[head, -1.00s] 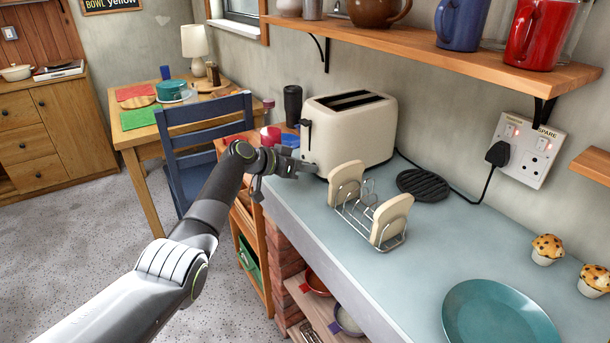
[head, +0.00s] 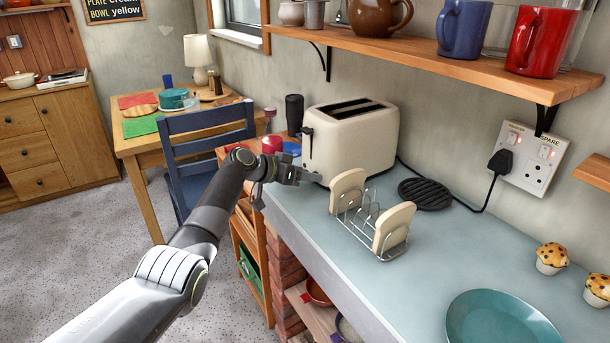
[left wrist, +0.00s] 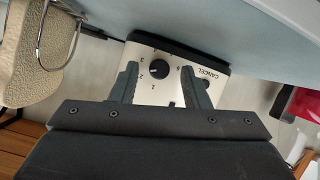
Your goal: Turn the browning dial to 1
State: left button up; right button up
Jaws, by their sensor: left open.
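The cream toaster (head: 358,152) stands on the grey-blue counter, with its black lever at its left end. Its control panel (left wrist: 170,92) fills the middle of the left wrist view. The black browning dial (left wrist: 161,69) has a small white mark that seems to point toward the 2, with numbers printed around it. A CANCEL label (left wrist: 208,73) is beside the dial. My left gripper (head: 312,177) is open at the toaster's lever end. In the left wrist view its fingers (left wrist: 160,82) are on either side of the dial; I cannot tell if they touch it. The dial is hidden in the head view.
A toast rack (head: 368,222) with two bread slices stands close to the right of the gripper. A round black trivet (head: 425,194), a teal plate (head: 500,322) and muffins (head: 552,258) are farther right. A blue chair (head: 205,150) is to the left.

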pick_arm(q)
jog(key=v, duration=1.7)
jog(key=shift+s+b, duration=0.25)
jog(key=shift+b, duration=0.1)
jog(key=shift+a, duration=0.15)
